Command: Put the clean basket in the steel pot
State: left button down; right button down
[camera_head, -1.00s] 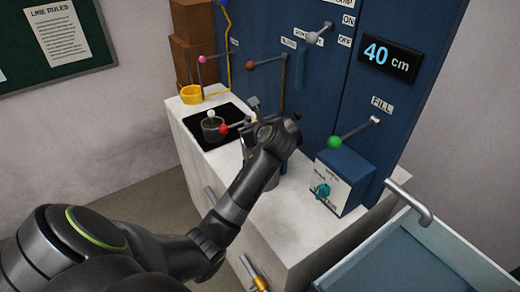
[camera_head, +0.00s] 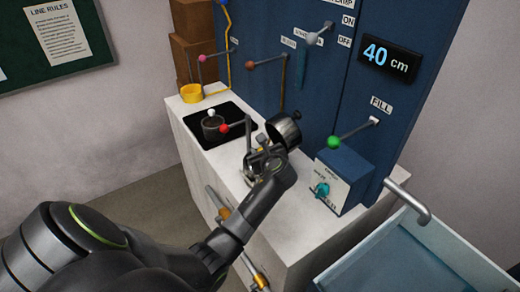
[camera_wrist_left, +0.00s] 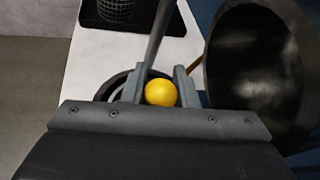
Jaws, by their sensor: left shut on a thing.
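My left gripper (camera_head: 258,157) is shut on a yellow ball knob (camera_wrist_left: 160,93), which sits between its two fingers in the left wrist view. A dark round metal vessel (camera_head: 284,130), possibly the steel pot, is tilted just beyond the gripper; its dark hollow inside (camera_wrist_left: 255,65) fills the right of the wrist view. A dark rim lies behind the fingers, mostly hidden. A dark mesh basket (camera_head: 211,128) with a white ball on top stands on a black mat; it also shows in the wrist view (camera_wrist_left: 116,9). I cannot tell whether it is clean. My right gripper is not in view.
The black mat (camera_head: 198,138) lies on a white counter (camera_head: 300,228). A blue box (camera_head: 345,180) with a teal knob stands right; a yellow ring (camera_head: 191,93) is at the back.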

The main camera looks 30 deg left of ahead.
pick_arm(q)
jog(key=shift+f, duration=0.1)
jog(key=c, duration=1.1)
grip_release()
jog(key=shift+c, duration=0.2)
jog(key=b+v, duration=0.1)
jog(key=v, duration=1.1)
